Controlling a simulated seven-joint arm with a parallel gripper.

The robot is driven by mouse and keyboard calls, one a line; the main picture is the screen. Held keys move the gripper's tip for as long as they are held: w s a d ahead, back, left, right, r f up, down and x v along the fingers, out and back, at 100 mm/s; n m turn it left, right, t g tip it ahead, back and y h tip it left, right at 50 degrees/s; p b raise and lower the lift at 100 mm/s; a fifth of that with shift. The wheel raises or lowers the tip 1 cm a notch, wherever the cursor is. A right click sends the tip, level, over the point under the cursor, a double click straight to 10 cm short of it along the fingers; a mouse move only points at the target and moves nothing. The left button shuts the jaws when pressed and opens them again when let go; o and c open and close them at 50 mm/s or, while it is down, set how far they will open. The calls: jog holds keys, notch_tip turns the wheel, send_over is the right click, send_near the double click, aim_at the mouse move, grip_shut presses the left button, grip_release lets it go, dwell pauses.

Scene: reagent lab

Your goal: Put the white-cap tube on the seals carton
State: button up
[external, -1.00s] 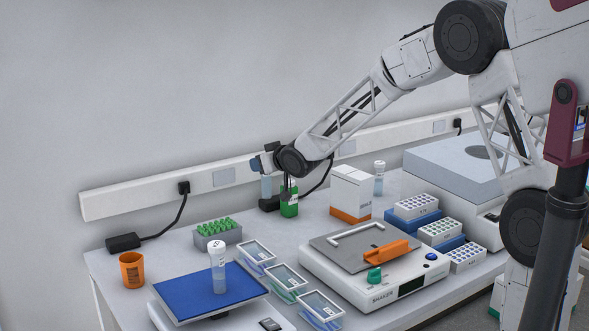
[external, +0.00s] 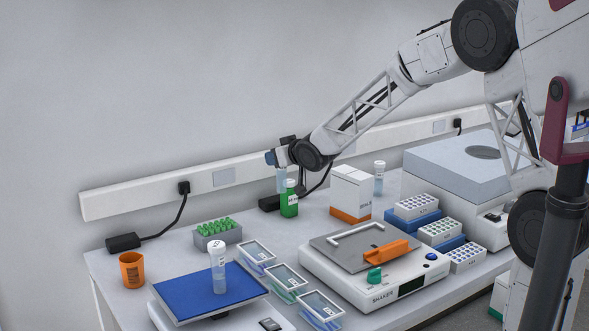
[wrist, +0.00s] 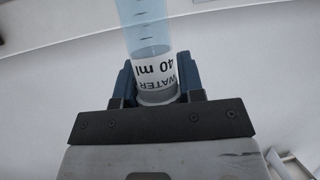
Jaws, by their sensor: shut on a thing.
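My gripper (external: 282,158) is shut on a clear bluish tube (wrist: 148,38); its label reads "WATER 40 ml". In the wrist view the blue fingers are on either side of its label end, where a greyish-white cap partly shows. In the external view the held tube (external: 282,181) hangs below the fingers, behind the green bottle and partly hidden. A white carton with an orange base (external: 351,190) stands upright to the right of my gripper; its lettering is too small to read, so I cannot confirm it is the seals carton. Its top looks bare.
A green bottle (external: 289,199) stands just in front of the held tube. Other white-capped tubes stand behind the carton (external: 379,178) and on the blue plate (external: 219,270). A shaker (external: 375,270) and several vial racks (external: 440,232) sit close to the carton.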

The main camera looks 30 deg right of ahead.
jog(key=s+d+r+m+h, duration=0.1)
jog(key=s+d+r, duration=0.3)
jog(key=s+d, duration=0.5)
jog(key=s+d+r+m+h, duration=0.2)
jog(key=s+d+r, duration=0.2)
jog(key=s+d, duration=0.5)
jog(key=shift+s+r+h, duration=0.2)
jog(key=shift+s+h, duration=0.1)
jog(key=shift+s, duration=1.3)
jog(key=shift+w, duration=0.1)
jog(key=w+d+f, duration=0.1)
jog(key=w+d, duration=0.2)
jog(key=w, duration=1.2)
jog(key=shift+w+f, duration=0.25)
jog(key=shift+f, duration=0.1)
jog(key=shift+f, duration=1.65)
jog(key=shift+f, duration=0.15)
